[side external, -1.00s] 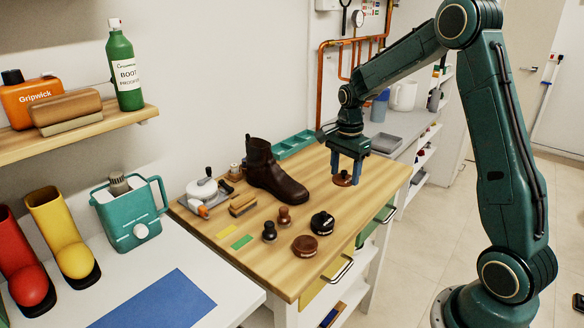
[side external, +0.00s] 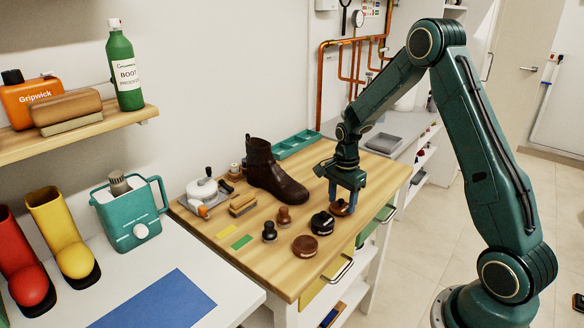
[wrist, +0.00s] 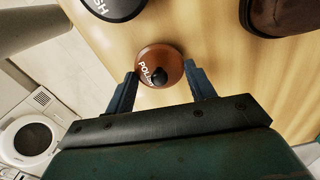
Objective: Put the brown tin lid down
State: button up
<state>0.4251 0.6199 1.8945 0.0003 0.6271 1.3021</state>
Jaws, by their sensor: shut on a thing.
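The brown tin lid (side external: 339,208) is a round disc with a small dark knob, and in the wrist view its face (wrist: 152,60) shows the word POLISH. My gripper (side external: 343,205) points down over the table with its blue fingers on either side of the lid. It is shut on the lid, as the wrist view of the gripper (wrist: 160,77) also shows. The lid is low over the wooden tabletop (side external: 210,218); I cannot tell whether it touches. The open brown tin (side external: 304,246) and a black tin (side external: 321,223) stand on the table to the left.
A dark brown boot (side external: 272,178) stands behind and left of my gripper. Two small knobbed daubers (side external: 269,232), a brush (side external: 242,205) and a green tray (side external: 296,145) are also on the table. Bare wood shows between the boot and the tins.

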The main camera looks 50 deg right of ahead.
aim_at(342, 200)
jog(key=shift+f, duration=0.45)
jog(key=shift+f, duration=0.1)
jog(key=o, duration=1)
jog(key=shift+c, duration=0.2)
notch_tip(342, 200, up, 12)
dwell(0.5)
